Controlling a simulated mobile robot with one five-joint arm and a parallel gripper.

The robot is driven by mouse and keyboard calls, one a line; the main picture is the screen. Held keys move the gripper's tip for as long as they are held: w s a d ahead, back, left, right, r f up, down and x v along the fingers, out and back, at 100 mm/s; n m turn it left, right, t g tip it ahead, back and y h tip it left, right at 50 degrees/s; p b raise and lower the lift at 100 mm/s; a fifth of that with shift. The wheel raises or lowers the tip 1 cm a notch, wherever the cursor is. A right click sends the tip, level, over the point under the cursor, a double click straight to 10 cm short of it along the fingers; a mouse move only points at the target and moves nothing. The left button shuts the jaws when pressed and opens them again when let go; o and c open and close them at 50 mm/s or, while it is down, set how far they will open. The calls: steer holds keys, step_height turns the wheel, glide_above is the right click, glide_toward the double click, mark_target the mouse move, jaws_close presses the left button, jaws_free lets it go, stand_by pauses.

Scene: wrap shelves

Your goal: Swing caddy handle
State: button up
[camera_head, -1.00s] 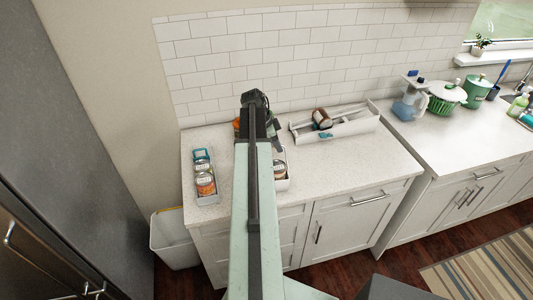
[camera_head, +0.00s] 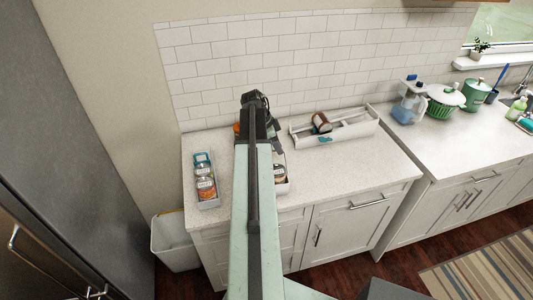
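A long white caddy (camera_head: 352,133) sits on the counter against the tiled wall, right of my arm. A grey bar, possibly its handle, runs along it. A brown-and-white can (camera_head: 321,122) tilts in it, with a small blue item (camera_head: 325,139) at its front. A narrow white tray (camera_head: 208,204) at the left holds cans and a blue-topped item. Another white tray (camera_head: 282,188) with a can is partly hidden behind my arm. My gripper (camera_head: 258,99) is at the arm's far end, left of the long caddy. Its fingers are hidden, so its opening cannot be seen.
An orange item (camera_head: 237,127) shows partly behind my arm. The counter (camera_head: 350,165) is clear in front of the long caddy. A water pitcher (camera_head: 408,108) and green pots stand on the right counter. A white bin (camera_head: 172,242) stands on the floor at left.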

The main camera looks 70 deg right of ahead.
steer(key=shift+r+p, duration=2.25)
steer(key=shift+r, duration=0.3)
